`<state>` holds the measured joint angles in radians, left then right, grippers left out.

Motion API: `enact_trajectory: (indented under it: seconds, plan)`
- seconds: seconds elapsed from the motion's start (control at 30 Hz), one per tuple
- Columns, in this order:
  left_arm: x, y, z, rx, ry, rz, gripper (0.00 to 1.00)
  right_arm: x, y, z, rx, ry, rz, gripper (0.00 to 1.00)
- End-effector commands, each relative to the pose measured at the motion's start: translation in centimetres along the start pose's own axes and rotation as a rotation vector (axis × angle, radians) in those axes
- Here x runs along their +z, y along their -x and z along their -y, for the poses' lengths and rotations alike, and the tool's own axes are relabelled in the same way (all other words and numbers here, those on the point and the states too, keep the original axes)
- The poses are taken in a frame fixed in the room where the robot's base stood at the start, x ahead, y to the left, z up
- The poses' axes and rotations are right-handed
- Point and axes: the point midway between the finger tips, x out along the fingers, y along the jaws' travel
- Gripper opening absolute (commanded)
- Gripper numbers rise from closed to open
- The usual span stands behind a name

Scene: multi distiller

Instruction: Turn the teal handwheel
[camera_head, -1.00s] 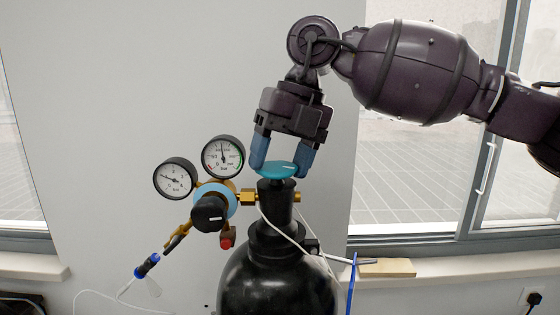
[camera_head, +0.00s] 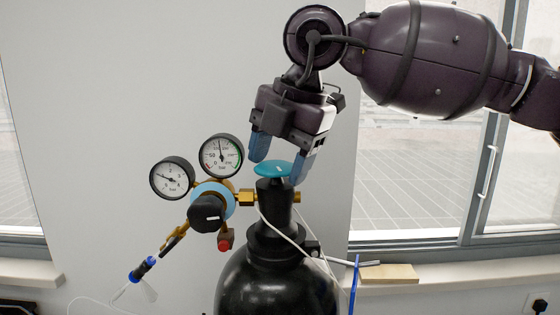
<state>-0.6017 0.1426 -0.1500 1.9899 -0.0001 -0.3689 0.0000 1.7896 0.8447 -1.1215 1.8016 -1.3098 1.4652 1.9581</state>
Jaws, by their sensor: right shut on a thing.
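The teal handwheel (camera_head: 272,169) sits flat on top of the black gas cylinder's valve neck (camera_head: 273,200). My right gripper (camera_head: 280,160) comes down from above, with its two blue fingers on either side of the handwheel. It is shut on the wheel, the right finger in front of its right edge and the left finger at its left rim. The gripper is twisted about its upright axis. My left gripper is not in view.
Two round gauges (camera_head: 221,156) and a light-blue and black regulator (camera_head: 210,207) stick out to the left of the valve, close to the left finger. A white cable (camera_head: 283,236) hangs past the cylinder (camera_head: 275,287). Windows and a sill lie behind.

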Motion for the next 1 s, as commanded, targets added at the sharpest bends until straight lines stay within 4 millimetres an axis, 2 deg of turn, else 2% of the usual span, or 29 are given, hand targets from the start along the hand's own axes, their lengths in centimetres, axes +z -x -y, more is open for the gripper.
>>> enact_trajectory:
  seconds: [0.4, 0.97, 1.0]
  plan:
    - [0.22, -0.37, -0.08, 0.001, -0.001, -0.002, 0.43, -0.11, 0.12, -0.07, 0.002, -0.192, 0.065, 0.39]
    - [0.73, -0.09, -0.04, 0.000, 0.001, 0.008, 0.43, -0.11, 0.16, -0.08, 0.002, -0.223, 0.074, 0.39]
    - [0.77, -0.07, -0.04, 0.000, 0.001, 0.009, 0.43, -0.11, 0.15, -0.08, 0.002, -0.223, 0.074, 0.64]
